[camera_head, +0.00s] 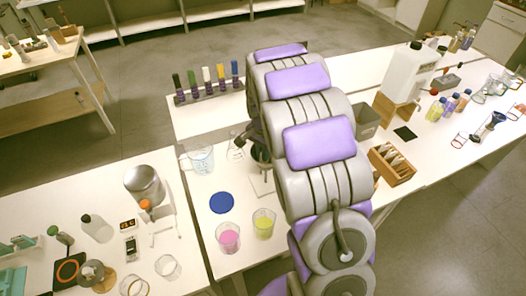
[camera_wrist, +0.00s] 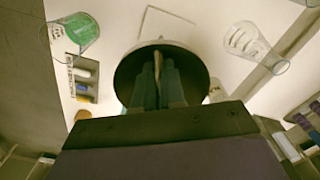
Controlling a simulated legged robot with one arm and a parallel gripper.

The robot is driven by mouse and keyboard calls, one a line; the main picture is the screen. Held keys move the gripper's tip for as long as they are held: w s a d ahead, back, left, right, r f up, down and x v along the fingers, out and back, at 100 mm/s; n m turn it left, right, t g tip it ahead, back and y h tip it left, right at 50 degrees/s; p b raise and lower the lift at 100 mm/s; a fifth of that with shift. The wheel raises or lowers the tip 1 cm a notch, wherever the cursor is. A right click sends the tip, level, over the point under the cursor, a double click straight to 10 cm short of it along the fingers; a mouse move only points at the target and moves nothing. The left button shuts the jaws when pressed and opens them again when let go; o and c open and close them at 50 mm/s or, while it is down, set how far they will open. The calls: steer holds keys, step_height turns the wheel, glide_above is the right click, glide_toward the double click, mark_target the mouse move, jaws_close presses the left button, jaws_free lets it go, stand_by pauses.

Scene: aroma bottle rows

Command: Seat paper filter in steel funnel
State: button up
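The steel funnel (camera_wrist: 190,62) shows in the wrist view as a round, dark-mouthed cone with a pale rim, directly beyond my fingers. My gripper (camera_wrist: 158,75) has its fingers close together over the mouth. A thin beige edge, seemingly the paper filter (camera_wrist: 157,62), shows between the fingertips; most of it is hidden. Whether it touches the funnel wall I cannot tell. In the head view my arm covers much of this spot. A dark cone, seemingly the funnel (camera_head: 260,155), shows left of the arm above a pale stand base (camera_head: 262,184).
Beakers with pink (camera_head: 228,238) and yellow (camera_head: 264,224) liquid, a blue disc (camera_head: 221,203) and a clear beaker (camera_head: 200,158) stand nearby on the left. A conical flask (camera_wrist: 254,45) is close in the wrist view. A wooden box (camera_head: 392,166) stands right of my arm.

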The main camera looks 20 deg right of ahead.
steer(key=o, duration=0.5)
steer(key=shift+c, duration=0.2)
step_height(320, 180, up, 17)
steer(key=p, duration=0.3)
steer(key=shift+r, duration=0.15)
stand_by(0.5)
steer(key=s+a+n, duration=0.3)
steer(key=s+n, duration=0.1)
steer(key=s, duration=0.7)
steer(key=s+a+n+g, duration=0.1)
steer(key=s+a+n, duration=0.2)
steer(key=s, duration=0.9)
steer(key=s+a+n, duration=0.3)
steer(key=s+n, duration=0.2)
steer(key=s, duration=0.7)
steer(key=shift+s+a+f+g, duration=0.2)
steer(key=shift+a+g, duration=0.1)
steer(key=shift+g, duration=0.1)
